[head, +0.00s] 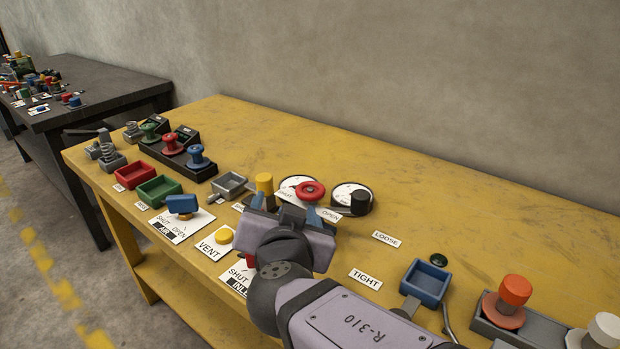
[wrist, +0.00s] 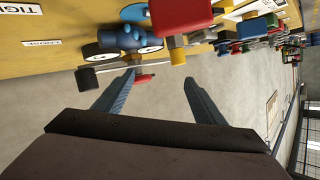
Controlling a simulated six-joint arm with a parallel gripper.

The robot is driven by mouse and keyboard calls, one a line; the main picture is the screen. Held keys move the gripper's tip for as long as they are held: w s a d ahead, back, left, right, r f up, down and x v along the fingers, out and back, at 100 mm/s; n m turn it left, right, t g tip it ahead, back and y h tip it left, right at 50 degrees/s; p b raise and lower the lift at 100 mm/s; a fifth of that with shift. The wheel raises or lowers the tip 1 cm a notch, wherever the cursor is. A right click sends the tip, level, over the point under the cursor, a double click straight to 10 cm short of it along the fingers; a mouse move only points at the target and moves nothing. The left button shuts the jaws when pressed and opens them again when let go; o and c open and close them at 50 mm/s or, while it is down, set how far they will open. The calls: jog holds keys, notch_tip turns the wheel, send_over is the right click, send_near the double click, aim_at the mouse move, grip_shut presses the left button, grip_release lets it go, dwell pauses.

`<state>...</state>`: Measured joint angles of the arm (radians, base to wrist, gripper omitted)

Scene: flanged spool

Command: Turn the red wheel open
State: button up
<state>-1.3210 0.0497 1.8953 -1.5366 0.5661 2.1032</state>
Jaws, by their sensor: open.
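The red wheel (head: 310,190) is a round disc with a dark centre, between small SHUT and OPEN labels. My gripper (head: 284,206) is open, with its two blue fingers spread and the right one just in front of the wheel. In the wrist view the red wheel (wrist: 146,77) shows edge-on, close to the left fingertip and toward the gap of my gripper (wrist: 159,74). I see no firm hold, and contact is unclear. The wheel's lower part and mount are hidden behind my gripper in the head view.
A yellow post (head: 264,183) stands left of the wheel, and a black knob (head: 360,202) stands right, by white dials. A blue lever (head: 182,205) and a yellow VENT button (head: 224,235) are at the front left. The table (head: 480,215) is clear toward the back right.

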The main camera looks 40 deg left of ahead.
aim_at(306, 198)
jog(key=s+a+r+m+g+y, duration=0.3)
jog(key=s+a+m+g+y, duration=0.45)
jog(key=s+a+m, duration=0.5)
jog(key=w+d+r+m+t, duration=0.2)
jog(key=w+d+m+t, duration=0.3)
jog(key=m, duration=0.5)
jog(key=w+d+f+m+t+h, duration=0.2)
jog(key=w+d+m+h, duration=0.1)
jog(key=m, duration=0.1)
jog(key=w+d+f+m+t+h, duration=0.2)
jog(key=w+d+m+t+h, duration=0.1)
jog(key=m, duration=0.1)
jog(key=w+d+f+m+t+h, duration=0.2)
jog(key=w+d+m+t+h, duration=0.1)
jog(key=m+h, duration=0.1)
jog(key=shift+d+f+m+p, duration=0.1)
jog(key=shift+d+m+p, duration=0.1)
jog(key=shift+m+p, duration=0.3)
jog(key=shift+p+x, duration=0.35)
jog(key=shift+x, duration=3.35)
